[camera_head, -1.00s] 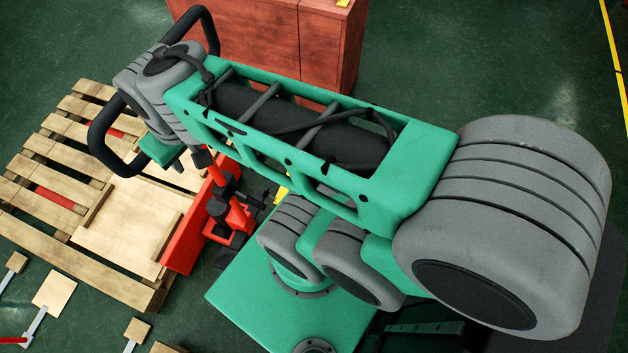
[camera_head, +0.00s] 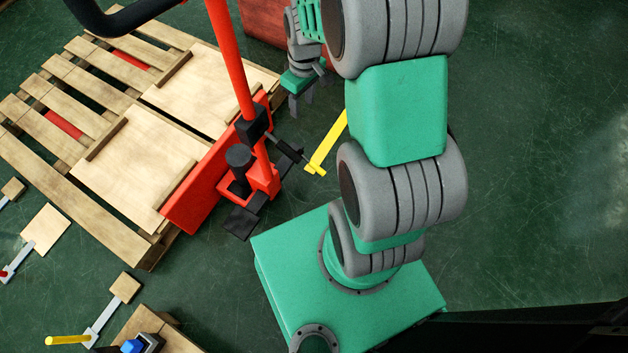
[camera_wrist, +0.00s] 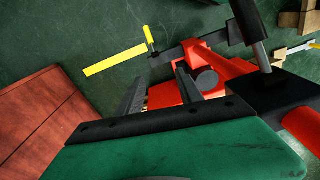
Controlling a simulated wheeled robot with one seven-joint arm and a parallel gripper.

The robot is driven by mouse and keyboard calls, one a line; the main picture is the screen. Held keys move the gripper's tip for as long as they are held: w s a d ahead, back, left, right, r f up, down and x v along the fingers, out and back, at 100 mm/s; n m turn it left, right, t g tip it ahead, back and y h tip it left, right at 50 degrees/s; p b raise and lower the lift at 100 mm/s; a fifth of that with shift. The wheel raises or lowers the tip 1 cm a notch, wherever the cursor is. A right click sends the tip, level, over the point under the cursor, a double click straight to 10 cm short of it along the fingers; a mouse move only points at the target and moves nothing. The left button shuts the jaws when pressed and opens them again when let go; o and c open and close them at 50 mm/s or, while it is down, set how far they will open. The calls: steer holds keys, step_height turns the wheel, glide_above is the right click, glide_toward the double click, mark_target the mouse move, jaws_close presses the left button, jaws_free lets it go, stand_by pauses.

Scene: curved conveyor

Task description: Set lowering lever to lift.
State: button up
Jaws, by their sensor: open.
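A red pallet jack (camera_head: 200,190) stands at the pallet's edge, its red shaft (camera_head: 232,60) rising to a black handle. A long yellow lever (camera_head: 328,144) juts out from a dark rod on its right side. The lever also shows in the wrist view (camera_wrist: 114,59), left of the jack's red body (camera_wrist: 190,88). My gripper (camera_head: 302,100) is open and empty, its dark fingers pointing down behind the jack and to the left of the lever's upper end. In the wrist view my fingers (camera_wrist: 157,90) are apart, with the lever beyond them, untouched.
Paddle-like pieces lie at lower left. Green floor is free to the right.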

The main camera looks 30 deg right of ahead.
mark_target(314, 163)
steer(key=d+f+n+b, duration=0.1)
steer(key=f+b, duration=0.2)
steer(key=f, duration=0.7)
steer(key=d+f+g+b, duration=0.1)
steer(key=f+b, duration=0.3)
steer(key=f, duration=0.6)
steer(key=d+f+n+y+b, duration=0.1)
steer(key=f+b, duration=0.3)
steer(key=f, duration=0.6)
steer(key=shift+d+n, duration=0.3)
steer(key=shift+d, duration=0.1)
steer(key=f+b, duration=0.1)
steer(key=f, duration=0.1)
steer(key=f+b, duration=0.1)
steer(key=f, duration=0.2)
steer(key=a+f+b, duration=0.1)
steer(key=f, duration=0.1)
steer(key=shift+s+f, duration=0.2)
steer(key=shift+s, duration=0.2)
jaws_close()
